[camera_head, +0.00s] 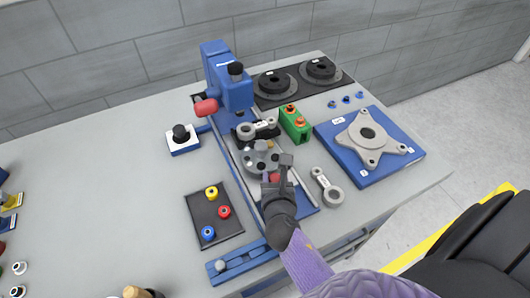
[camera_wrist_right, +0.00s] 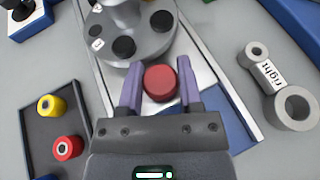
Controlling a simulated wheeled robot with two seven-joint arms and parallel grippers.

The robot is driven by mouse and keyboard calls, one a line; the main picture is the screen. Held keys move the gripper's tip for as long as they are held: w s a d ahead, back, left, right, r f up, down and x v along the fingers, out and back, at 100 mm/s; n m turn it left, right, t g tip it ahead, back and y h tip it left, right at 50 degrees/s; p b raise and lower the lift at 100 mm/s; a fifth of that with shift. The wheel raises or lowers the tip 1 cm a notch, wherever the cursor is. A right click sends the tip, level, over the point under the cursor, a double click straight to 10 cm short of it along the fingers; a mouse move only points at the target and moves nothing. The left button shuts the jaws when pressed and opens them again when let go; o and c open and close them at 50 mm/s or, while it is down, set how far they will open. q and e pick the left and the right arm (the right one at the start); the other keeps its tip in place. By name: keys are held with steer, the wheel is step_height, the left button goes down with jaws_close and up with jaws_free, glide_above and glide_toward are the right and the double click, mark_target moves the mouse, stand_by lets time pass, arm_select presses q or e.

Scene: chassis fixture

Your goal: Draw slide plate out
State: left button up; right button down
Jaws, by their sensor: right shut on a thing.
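The slide plate (camera_wrist_right: 204,78) is a flat pale metal plate between rails, with a round grey fixture (camera_wrist_right: 134,28) on top. In the head view the fixture (camera_head: 259,158) sits mid-track, and my arm hides much of the plate's front. A red knob (camera_wrist_right: 160,83) stands at the plate's near end. My right gripper (camera_wrist_right: 161,90) has its purple fingers on either side of the knob and is shut on it. In the head view the right gripper (camera_head: 279,176) is over the front of the track. My left gripper is not in view.
A blue press (camera_head: 228,80) with a red handle stands at the track's far end. A black tray (camera_head: 214,218) with coloured knobs lies left. A grey link marked "right" (camera_head: 326,187) lies close on the right. A blue plate (camera_head: 400,154) holds a star-shaped part.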

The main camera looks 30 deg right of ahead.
steer(key=s, duration=0.5)
steer(key=shift+a+p, duration=0.15)
steer(key=shift+p, duration=0.15)
steer(key=shift+s+f, duration=0.1)
steer(key=shift+c, duration=1.3)
jaws_free()
steer(key=shift+s, duration=0.15)
steer(key=shift+s+a+r, duration=0.1)
steer(key=shift+s+r, duration=0.1)
steer(key=shift+s, duration=0.05)
steer(key=p+v, duration=0.1)
steer(key=v, duration=0.8)
steer(key=shift+s+a, duration=0.1)
steer(key=shift+s, duration=0.1)
